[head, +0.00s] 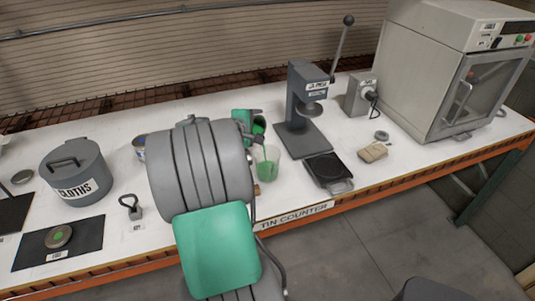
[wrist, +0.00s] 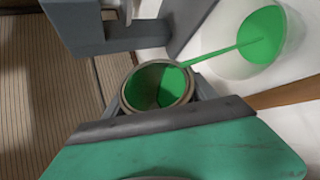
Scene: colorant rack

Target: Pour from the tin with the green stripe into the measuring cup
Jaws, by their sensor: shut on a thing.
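My gripper (wrist: 158,98) is shut around the tin (wrist: 130,96), whose open mouth shows green paint inside. The tin is tilted, and a thin green stream (wrist: 215,54) runs from its lip into the measuring cup (wrist: 293,50). In the head view the tin (head: 240,115) shows green beyond my arm, partly hidden by it. The clear measuring cup (head: 266,165) stands on the counter just below the tin's mouth, with green paint in it. The exact fill level is hard to read.
A grey press (head: 300,100) stands right of the cup, with a black scale (head: 328,170) before it. A cloths canister (head: 75,170) and a lid with a green dot (head: 59,237) are at left. Another tin (head: 138,147) is partly hidden by my arm.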

